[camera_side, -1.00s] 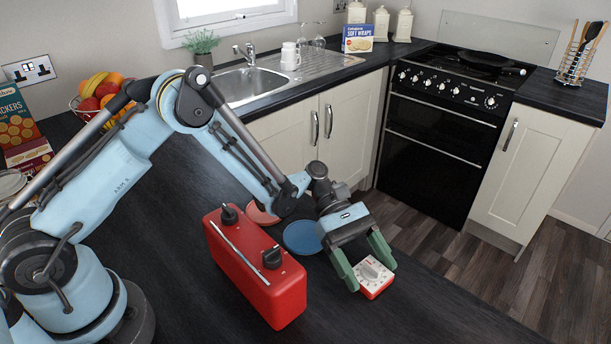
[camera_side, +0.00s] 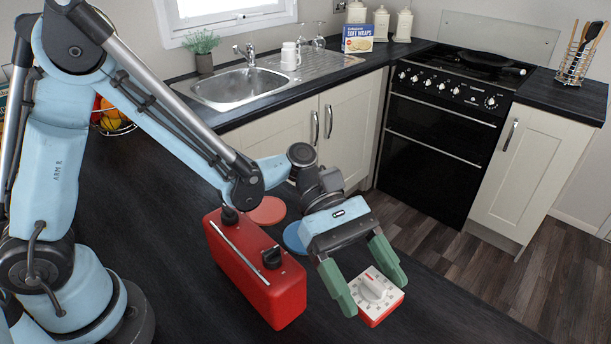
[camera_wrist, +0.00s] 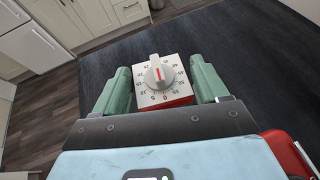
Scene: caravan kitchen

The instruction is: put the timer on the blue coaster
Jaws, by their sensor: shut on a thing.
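The timer (camera_side: 376,293) is a white-faced square with a red base and a dial knob. It is between the green fingers of my gripper (camera_side: 372,284), to the right of the red can. In the wrist view the timer (camera_wrist: 161,76) shows with a finger against each side. My gripper is shut on it. Whether its base touches the worktop is hard to tell. The blue coaster (camera_side: 294,238) lies on the dark worktop behind and left of my gripper, partly hidden by my wrist and the can.
A pinkish-red coaster (camera_side: 267,210) lies behind the can. The dark worktop (camera_side: 440,320) is clear on the right, up to its edge above the floor.

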